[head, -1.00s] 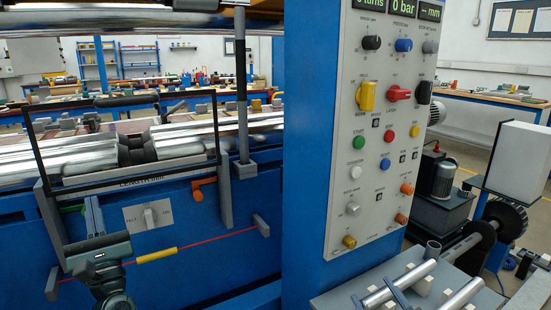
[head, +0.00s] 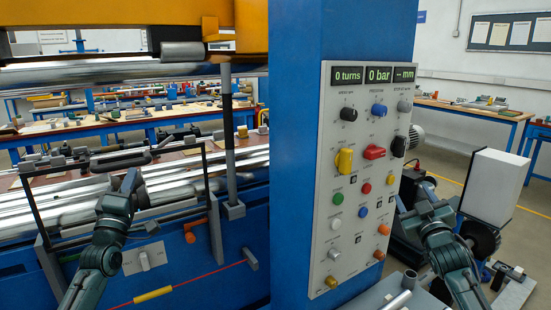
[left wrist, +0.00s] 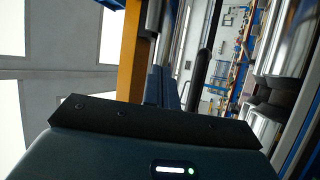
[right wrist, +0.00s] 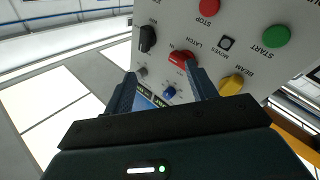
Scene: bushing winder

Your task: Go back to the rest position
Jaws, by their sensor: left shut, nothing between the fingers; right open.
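My left gripper (head: 130,181) is raised in front of the winding machine, at the left of the head view, with its fingers pointing up. Its fingers (left wrist: 162,88) are together and empty in the left wrist view. My right gripper (head: 428,194) is raised at the right edge of the control panel (head: 322,215), fingers up. Its fingers are apart with nothing between them in the right wrist view (right wrist: 165,88). The panel's knobs and buttons show beyond them; I see no contact.
The blue machine column (head: 295,150) stands between my arms. A guard frame (head: 208,180) and a red cord with a yellow sleeve (head: 153,295) are near my left arm. A white box (head: 494,185) and dark machinery stand at the right. Workbenches are farther back.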

